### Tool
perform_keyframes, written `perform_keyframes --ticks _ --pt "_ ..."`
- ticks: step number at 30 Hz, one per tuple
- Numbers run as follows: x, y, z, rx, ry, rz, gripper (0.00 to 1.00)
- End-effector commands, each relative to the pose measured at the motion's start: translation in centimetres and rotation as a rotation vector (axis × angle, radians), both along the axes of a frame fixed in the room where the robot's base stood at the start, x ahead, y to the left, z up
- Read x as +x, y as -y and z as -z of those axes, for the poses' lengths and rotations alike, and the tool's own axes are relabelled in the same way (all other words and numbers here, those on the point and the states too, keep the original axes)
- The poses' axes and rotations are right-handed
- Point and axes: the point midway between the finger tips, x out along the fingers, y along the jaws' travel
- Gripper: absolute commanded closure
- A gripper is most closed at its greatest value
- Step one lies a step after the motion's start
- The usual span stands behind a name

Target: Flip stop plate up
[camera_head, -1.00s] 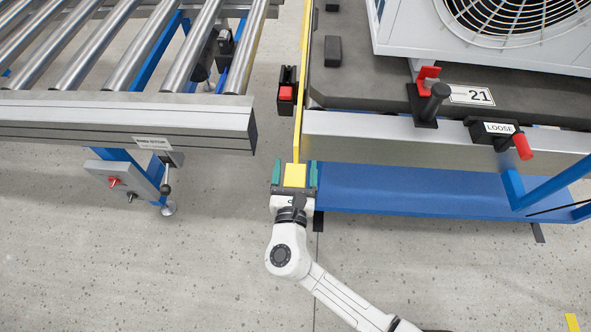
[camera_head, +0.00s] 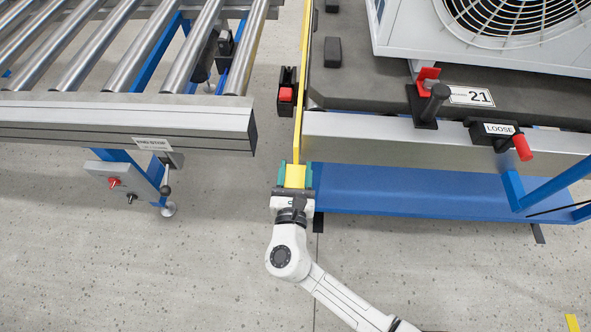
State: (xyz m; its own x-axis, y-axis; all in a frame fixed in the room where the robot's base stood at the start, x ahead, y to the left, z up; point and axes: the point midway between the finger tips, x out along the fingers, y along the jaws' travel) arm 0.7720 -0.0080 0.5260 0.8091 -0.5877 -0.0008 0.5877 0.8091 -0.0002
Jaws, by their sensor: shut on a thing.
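My gripper (camera_head: 295,175) is shut on this yellow block, with a green finger on each side. The conveyor's label (camera_head: 153,144) appears to read "END STOP". I cannot tell for sure whether the yellow bar is the stop plate.
The roller conveyor (camera_head: 120,125) stands at the left. The station's metal front rail (camera_head: 400,138) and blue lower shelf (camera_head: 410,190) are at the right. A red-handled clamp labelled LOOSE (camera_head: 500,130) is on the rail. A red button (camera_head: 286,94) sits between them. The floor in front is clear.

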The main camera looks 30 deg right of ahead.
Motion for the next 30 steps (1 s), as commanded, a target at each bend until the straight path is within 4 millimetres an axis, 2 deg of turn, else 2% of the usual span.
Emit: perform_keyframes --ticks 8,19,30 --pt "0.0 0.0 -1.0 0.0 0.002 0.0 1.0" --pt "0.0 -0.1 -5.3 -0.002 0.005 0.0 1.0" --pt "0.1 -0.1 -5.7 -0.005 0.01 0.001 1.0"
